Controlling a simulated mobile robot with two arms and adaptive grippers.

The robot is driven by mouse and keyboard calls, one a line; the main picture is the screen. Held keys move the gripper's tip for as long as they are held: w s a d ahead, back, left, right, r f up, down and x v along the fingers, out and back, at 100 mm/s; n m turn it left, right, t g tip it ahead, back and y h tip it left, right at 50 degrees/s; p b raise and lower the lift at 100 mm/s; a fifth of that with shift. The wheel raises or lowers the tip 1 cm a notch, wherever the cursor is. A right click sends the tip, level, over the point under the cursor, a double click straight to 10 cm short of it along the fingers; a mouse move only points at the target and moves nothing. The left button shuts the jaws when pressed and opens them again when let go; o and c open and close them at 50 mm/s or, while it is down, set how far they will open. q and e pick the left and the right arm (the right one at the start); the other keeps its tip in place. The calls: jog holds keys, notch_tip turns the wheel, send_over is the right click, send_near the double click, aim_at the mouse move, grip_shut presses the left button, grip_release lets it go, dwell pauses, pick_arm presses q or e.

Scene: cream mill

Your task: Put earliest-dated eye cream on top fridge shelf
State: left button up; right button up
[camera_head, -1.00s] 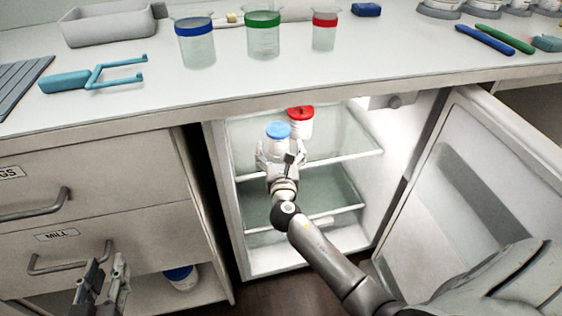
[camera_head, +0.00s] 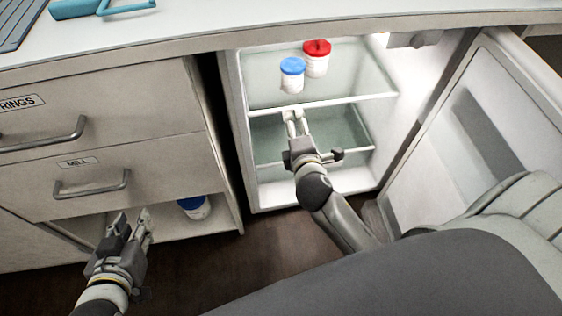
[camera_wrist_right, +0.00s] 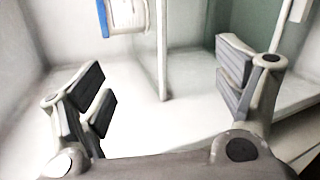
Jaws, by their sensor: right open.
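A white jar with a blue lid (camera_head: 292,76) stands upright on the top glass shelf (camera_head: 350,92) of the open fridge. A white jar with a red lid (camera_head: 316,59) stands just behind it to the right. My right gripper (camera_head: 293,114) is open and empty at the shelf's front edge, apart from the blue-lidded jar. In the right wrist view its fingers (camera_wrist_right: 165,85) are wide apart, and part of the blue-lidded jar (camera_wrist_right: 126,16) shows above. My left gripper (camera_head: 133,215) is open and empty before the lower cabinet. No date is readable on either jar.
Another blue-lidded jar (camera_head: 194,206) sits in the open compartment under the MILL drawer (camera_head: 92,182). The fridge door (camera_head: 455,140) stands open at right. The lower fridge shelf (camera_head: 270,153) looks empty. The counter (camera_head: 250,15) edge overhangs the fridge.

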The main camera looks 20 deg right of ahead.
jog(key=s+a+r+m+g+y, duration=0.1)
jog(key=s+a+r+m+y, duration=0.2)
jog(key=m, duration=1.1)
jog(key=s+a+y, duration=0.3)
jog(key=s+a, duration=0.3)
jog(key=s, duration=0.1)
jog(key=shift+a+r+g+y, duration=0.25)
jog(key=shift+a+g+y, duration=0.05)
jog(key=shift+a+y, duration=0.1)
jog(key=shift+s, duration=0.1)
jog(key=shift+c, duration=0.3)
